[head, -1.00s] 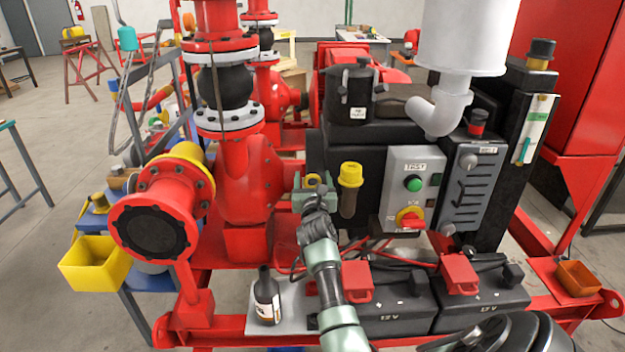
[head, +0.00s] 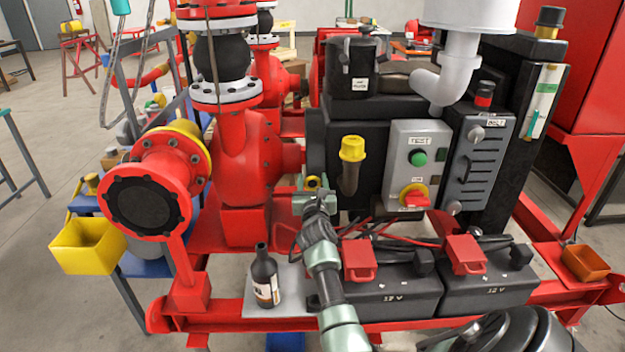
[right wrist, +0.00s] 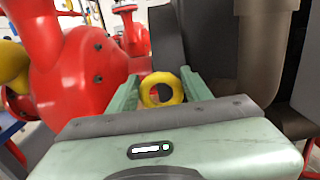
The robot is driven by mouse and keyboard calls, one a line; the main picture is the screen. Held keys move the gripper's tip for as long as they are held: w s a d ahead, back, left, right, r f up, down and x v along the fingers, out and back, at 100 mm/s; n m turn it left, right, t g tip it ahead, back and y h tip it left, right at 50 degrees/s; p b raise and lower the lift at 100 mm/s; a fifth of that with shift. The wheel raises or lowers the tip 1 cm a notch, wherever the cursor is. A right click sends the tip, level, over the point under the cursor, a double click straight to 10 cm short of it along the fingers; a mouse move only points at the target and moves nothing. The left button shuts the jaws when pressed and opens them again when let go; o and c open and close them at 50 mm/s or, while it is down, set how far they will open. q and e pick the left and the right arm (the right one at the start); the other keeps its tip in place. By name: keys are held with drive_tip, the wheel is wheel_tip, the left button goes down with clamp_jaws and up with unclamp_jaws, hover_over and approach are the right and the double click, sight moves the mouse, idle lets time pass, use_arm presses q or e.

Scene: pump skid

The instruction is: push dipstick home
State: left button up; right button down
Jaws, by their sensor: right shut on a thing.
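The dipstick shows as a yellow ring handle (head: 312,182) just left of the yellow-capped filler pipe (head: 351,165), against the black engine block. My right gripper (head: 311,193) is shut on the dipstick at this ring. In the right wrist view the ring (right wrist: 162,90) sits between the two green fingers (right wrist: 162,92). The dipstick's shaft and the mouth of its tube are hidden behind the gripper, so I cannot tell how deep it sits. My left gripper is not in view.
The red pump casing (head: 245,180) stands close on the left. The grey test panel (head: 417,160) is to the right. Two black batteries (head: 385,297) and a dark bottle (head: 265,278) stand below, near the red frame rail (head: 240,325).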

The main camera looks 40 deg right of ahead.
drive_tip(key=shift+f, duration=0.3)
drive_tip(key=c, duration=0.7)
unclamp_jaws()
drive_tip(key=shift+c, duration=0.2)
drive_tip(key=v, duration=0.8)
drive_tip(key=shift+r, duration=0.1)
